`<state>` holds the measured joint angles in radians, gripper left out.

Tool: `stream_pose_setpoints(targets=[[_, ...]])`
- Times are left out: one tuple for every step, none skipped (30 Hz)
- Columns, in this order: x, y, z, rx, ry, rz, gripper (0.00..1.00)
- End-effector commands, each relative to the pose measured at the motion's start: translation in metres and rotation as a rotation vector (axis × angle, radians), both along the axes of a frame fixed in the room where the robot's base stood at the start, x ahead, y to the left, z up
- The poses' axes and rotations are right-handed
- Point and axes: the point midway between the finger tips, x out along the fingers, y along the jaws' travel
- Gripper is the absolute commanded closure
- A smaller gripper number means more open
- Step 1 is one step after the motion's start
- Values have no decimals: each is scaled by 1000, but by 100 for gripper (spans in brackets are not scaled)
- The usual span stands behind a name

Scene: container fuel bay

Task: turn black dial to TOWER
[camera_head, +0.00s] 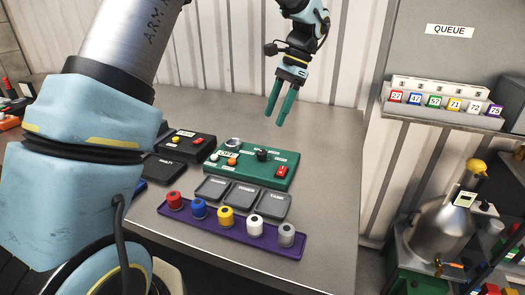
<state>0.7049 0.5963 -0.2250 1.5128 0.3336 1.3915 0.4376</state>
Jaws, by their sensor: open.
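The black dial (262,155) sits on top of a green control box (252,173) on the grey table. Small white labels lie around it, too small to read, so I cannot tell which one the dial points at. My gripper (274,118) hangs above and behind the green box with its teal fingers pointing down. It is open and empty, clear of the dial.
On the green box are an orange button (232,161) and a red switch (282,171). In front are dark grey trays (243,195) and a purple rack (230,233) with several coloured cylinders. A black box (187,144) stands to the left. The table's right part is clear.

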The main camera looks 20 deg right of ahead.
Motion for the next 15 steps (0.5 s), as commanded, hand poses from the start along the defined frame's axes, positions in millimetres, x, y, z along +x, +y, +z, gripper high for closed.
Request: stream_pose_setpoints(targets=[[-1, -4, -1, 6, 4, -13, 34], [-1, -5, -1, 8, 4, -17, 34], [-2, -4, -3, 10, 6, -20, 34], [-2, -3, -4, 10, 7, -20, 34], [-2, -2, -7, 11, 7, -19, 34], [-2, 0, -11, 10, 7, -19, 34], [-2, 2, -15, 12, 8, -18, 34], [-3, 4, -19, 11, 7, -18, 34], [-3, 7, -26, 13, 9, -18, 34], [-3, 9, -31, 12, 8, -18, 34], [-3, 12, -37, 13, 9, -18, 34], [-4, 15, -44, 12, 8, -18, 34], [-4, 17, -49, 11, 8, -18, 34], [-4, 19, -54, 12, 8, -18, 34], [-4, 22, -61, 11, 8, -17, 34]])
